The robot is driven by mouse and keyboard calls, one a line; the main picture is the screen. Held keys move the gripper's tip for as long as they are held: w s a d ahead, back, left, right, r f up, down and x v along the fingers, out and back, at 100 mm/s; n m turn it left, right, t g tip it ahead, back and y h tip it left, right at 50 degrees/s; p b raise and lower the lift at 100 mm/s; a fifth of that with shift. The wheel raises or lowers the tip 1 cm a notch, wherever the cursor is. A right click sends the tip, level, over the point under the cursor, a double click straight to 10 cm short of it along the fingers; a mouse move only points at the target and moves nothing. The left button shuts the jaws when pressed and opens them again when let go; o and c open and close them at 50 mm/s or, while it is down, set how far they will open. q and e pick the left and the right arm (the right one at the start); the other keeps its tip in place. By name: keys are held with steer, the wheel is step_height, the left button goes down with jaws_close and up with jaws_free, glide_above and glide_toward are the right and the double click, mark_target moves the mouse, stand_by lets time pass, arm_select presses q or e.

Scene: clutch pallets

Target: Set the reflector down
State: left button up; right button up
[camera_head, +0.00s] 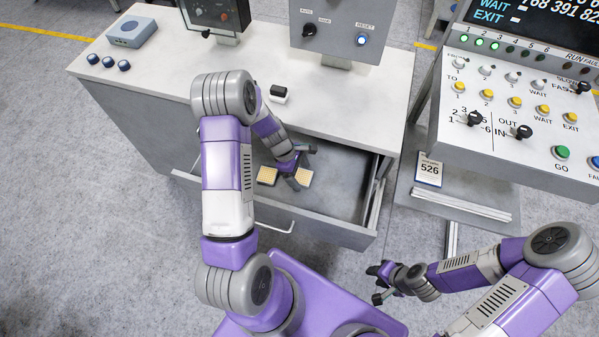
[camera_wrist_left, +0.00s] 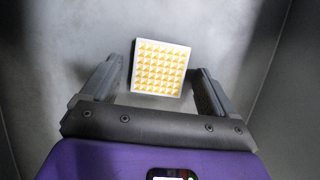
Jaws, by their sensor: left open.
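A pale square reflector (camera_wrist_left: 160,68) with a yellow pyramid pattern lies on the grey floor of the open drawer (camera_head: 345,185). In the wrist view my left gripper (camera_wrist_left: 158,88) is open, with one finger on either side of the reflector and gaps showing at both sides. In the head view my left gripper (camera_head: 301,165) reaches down into the drawer, partly covering one reflector (camera_head: 304,178). A second similar reflector (camera_head: 267,175) lies to its left. My right gripper (camera_head: 379,284) hangs outside the drawer, too small to read its jaws.
The grey cabinet top (camera_head: 170,75) carries a blue-grey box (camera_head: 132,32), several dark blue knobs, a small black-and-white block (camera_head: 278,93) and upright control panels. A large control console (camera_head: 520,115) stands at the right. The drawer's right part is clear.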

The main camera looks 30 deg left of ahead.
arm_select(q)
steer(key=shift+r, duration=0.1)
steer(key=shift+a+r, duration=0.15)
steer(key=shift+r, duration=0.2)
steer(key=p+v, duration=0.3)
steer(key=v, duration=0.8)
steer(key=shift+r+p, duration=0.15)
steer(key=shift+p, duration=0.2)
steer(key=shift+s, duration=0.1)
steer(key=shift+r, duration=0.1)
